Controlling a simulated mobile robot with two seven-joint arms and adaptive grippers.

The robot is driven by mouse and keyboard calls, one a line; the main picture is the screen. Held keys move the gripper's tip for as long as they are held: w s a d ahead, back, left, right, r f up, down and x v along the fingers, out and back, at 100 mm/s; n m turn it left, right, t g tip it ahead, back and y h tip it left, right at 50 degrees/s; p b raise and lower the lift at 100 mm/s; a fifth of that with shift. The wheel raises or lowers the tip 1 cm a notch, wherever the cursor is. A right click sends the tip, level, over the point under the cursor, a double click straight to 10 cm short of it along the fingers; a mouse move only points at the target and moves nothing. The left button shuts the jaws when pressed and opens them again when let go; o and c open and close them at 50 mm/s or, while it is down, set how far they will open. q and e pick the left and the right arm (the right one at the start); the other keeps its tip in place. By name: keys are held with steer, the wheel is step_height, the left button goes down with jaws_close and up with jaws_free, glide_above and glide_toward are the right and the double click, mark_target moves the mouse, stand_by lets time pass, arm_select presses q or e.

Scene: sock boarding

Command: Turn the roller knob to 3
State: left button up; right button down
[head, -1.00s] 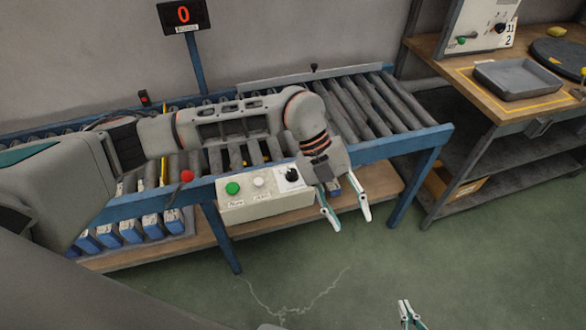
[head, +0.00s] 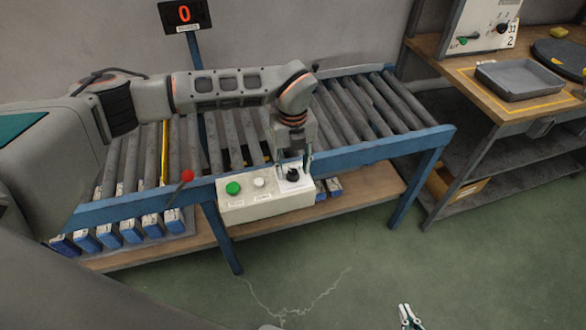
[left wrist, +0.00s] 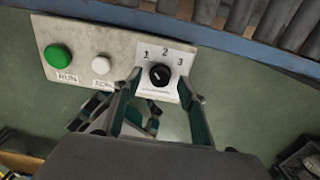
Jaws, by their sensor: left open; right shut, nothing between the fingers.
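The roller knob (head: 293,175) is a black dial on the right end of a pale control box (head: 255,208). In the left wrist view the knob (left wrist: 160,75) sits on a white plate marked 1, 2 and 3. A small light mark shows on it, seemingly toward the 1 side, but I cannot read it surely. My left gripper (head: 293,163) is over the plate, open, with one finger on each side of the knob; it also shows in the left wrist view (left wrist: 162,84). Contact with the knob is not clear. My right gripper (head: 408,314) is shut and empty, low at the bottom edge.
The roller conveyor (head: 350,115) lies behind. A display (head: 184,14) reads 0. A wooden workbench (head: 470,75) stands at right.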

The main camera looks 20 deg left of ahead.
arm_select(q)
steer(key=shift+f, duration=0.45)
steer(key=c, duration=1.1)
